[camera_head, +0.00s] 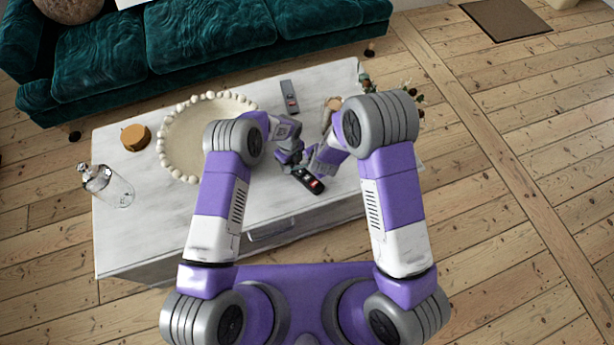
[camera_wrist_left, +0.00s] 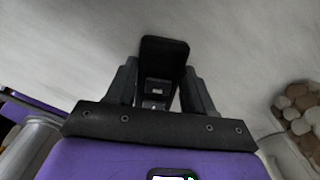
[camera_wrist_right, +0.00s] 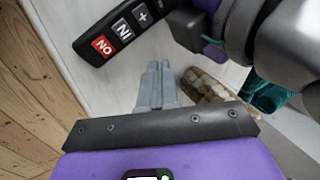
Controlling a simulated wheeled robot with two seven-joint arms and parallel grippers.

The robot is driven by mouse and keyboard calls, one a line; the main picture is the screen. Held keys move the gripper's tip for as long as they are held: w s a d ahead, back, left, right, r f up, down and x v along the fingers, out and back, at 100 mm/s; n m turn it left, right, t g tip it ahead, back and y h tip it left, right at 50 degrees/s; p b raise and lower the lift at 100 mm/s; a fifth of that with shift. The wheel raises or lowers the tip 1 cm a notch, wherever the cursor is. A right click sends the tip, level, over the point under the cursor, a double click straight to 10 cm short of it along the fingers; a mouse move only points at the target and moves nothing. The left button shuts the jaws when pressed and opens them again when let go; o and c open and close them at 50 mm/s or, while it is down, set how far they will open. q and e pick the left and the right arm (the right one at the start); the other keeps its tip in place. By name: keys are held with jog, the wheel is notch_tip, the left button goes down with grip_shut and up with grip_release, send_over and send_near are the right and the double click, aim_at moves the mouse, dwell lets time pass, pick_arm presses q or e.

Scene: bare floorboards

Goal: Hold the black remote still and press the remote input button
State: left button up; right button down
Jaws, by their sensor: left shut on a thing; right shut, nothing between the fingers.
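The black remote (camera_head: 310,184) is held above the white table near its front right part. My left gripper (camera_wrist_left: 161,88) is shut on one end of the remote, with a finger on each side. In the right wrist view the remote (camera_wrist_right: 93,45) shows a red button, a dark button with white letters that looks like the input button (camera_wrist_right: 122,30), and a plus button. My right gripper (camera_wrist_right: 156,68) is shut and empty, its fingertips apart from the remote and beside its buttons in that view. In the head view both grippers are partly hidden by my arms.
A grey remote (camera_head: 289,97) lies farther back on the table (camera_head: 150,225). A beaded round tray (camera_head: 190,170), a wooden round box (camera_head: 136,137) and a glass bottle (camera_head: 107,185) are on the left. Flowers (camera_head: 410,90) stand at the right. A green sofa (camera_head: 200,40) is behind.

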aim_at(307, 180)
jog(key=r+t, duration=0.1)
jog(key=s+a+r+n+t+h, duration=0.2)
jog(key=shift+r+t, duration=0.3)
jog(key=shift+r, duration=0.1)
jog(key=shift+f, duration=4.4)
jog(key=shift+f, duration=0.1)
jog(key=shift+f, duration=0.3)
jog(key=shift+f, duration=0.45)
jog(key=shift+r, duration=0.85)
